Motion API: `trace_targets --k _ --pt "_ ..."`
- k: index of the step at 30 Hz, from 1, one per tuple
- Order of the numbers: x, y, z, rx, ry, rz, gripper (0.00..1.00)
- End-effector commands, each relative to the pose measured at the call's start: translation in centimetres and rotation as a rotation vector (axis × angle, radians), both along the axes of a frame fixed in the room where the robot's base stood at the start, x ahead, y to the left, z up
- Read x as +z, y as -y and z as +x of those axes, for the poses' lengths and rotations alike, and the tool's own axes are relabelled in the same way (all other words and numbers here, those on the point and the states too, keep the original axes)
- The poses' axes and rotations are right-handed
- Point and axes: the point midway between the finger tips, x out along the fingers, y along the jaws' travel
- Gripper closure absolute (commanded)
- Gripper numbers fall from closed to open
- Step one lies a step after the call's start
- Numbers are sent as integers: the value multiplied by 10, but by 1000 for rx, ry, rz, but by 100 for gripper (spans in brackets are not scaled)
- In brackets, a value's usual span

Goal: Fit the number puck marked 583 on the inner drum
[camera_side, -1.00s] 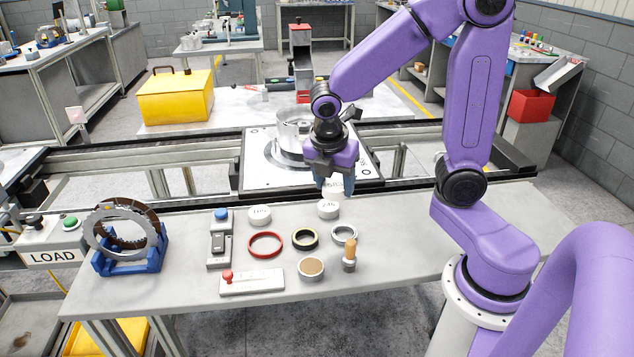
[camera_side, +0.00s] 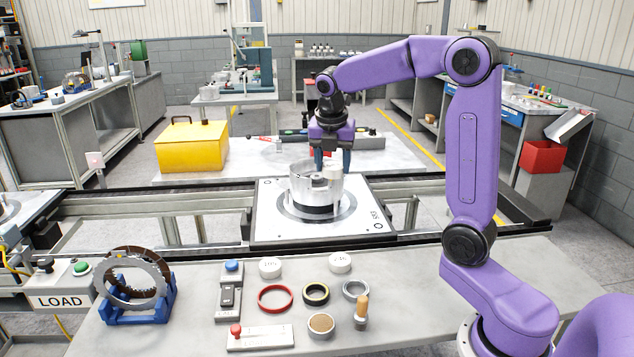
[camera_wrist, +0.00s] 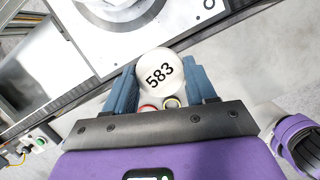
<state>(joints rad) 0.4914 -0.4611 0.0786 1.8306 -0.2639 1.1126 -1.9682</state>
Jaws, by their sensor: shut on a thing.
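My gripper (camera_side: 332,168) is shut on the white number puck, held between its two blue fingers. In the wrist view the puck (camera_wrist: 160,75) faces the camera and its black 583 reads clearly. The silver drum (camera_side: 300,187) stands upright on the white pallet (camera_side: 268,226), with a dark band near its base. In the side view my fingers overlap the drum's upper right part; the depth between them is hard to tell. In the wrist view the drum (camera_wrist: 115,8) is cut off at the top, apart from the puck.
Two other white pucks (camera_side: 270,267) (camera_side: 340,262) lie on the front table (camera_side: 420,300). Nearby are a red ring (camera_side: 275,298), a black ring (camera_side: 316,293), a silver ring (camera_side: 355,290) and a wooden-handled tool (camera_side: 361,311). A yellow box (camera_side: 190,148) stands behind.

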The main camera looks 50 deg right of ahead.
Motion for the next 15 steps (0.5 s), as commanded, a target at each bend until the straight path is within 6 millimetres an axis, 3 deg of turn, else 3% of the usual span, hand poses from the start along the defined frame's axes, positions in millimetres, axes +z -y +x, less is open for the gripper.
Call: trace_targets --k 1,6,15 --pt "7 16 7 12 3 -1 73" --pt "25 54 19 74 2 0 73" --pt "32 82 31 120 -4 0 73"
